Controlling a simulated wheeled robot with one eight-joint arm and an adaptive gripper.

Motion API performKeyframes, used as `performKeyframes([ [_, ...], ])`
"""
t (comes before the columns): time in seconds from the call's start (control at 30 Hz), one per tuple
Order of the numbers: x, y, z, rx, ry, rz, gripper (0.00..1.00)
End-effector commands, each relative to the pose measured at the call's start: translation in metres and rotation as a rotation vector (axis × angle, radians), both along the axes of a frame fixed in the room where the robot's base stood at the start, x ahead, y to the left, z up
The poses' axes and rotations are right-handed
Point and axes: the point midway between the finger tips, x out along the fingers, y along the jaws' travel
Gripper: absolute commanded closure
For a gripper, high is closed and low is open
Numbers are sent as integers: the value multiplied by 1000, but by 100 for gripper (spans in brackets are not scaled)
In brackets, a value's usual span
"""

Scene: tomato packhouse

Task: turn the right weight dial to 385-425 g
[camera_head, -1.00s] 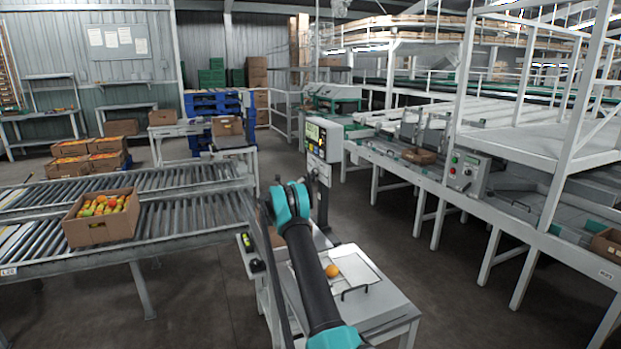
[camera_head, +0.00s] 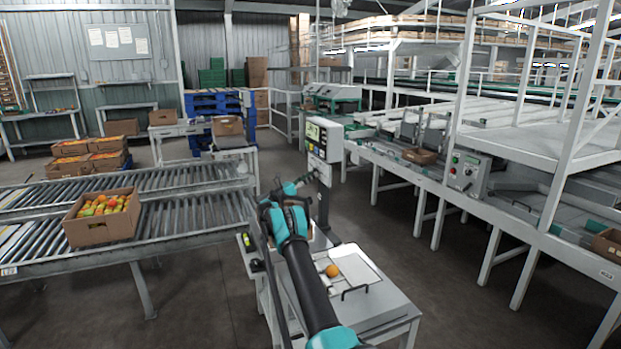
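A white control box (camera_head: 325,139) with a greenish display stands on a dark post behind the small table. Its lower panel (camera_head: 319,171) carries small controls; I cannot make out separate dials or any reading at this size. My arm, teal and black, reaches up from the bottom of the view toward that panel. My gripper (camera_head: 310,178) is at or very near the lower panel's left side. Its fingers are too small and partly hidden, so I cannot tell whether they touch a dial or are open or shut.
A small white table (camera_head: 386,305) holds an orange tomato (camera_head: 332,270) and a light tray (camera_head: 357,266) with a dark handle. A roller conveyor (camera_head: 185,217) with a carton of tomatoes (camera_head: 75,231) lies left. A grey control box (camera_head: 467,173) sits on the right-hand line.

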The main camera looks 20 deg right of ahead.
Motion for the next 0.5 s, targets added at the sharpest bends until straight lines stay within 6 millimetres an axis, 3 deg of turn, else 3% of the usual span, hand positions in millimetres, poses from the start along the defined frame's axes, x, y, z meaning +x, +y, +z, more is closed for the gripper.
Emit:
performKeyframes([
  [0.03,0,1,0,0,1,2,57],
  [0.17,0,1,0,0,0,1,41],
  [0.5,0,3,-1,0,1,1,41],
])
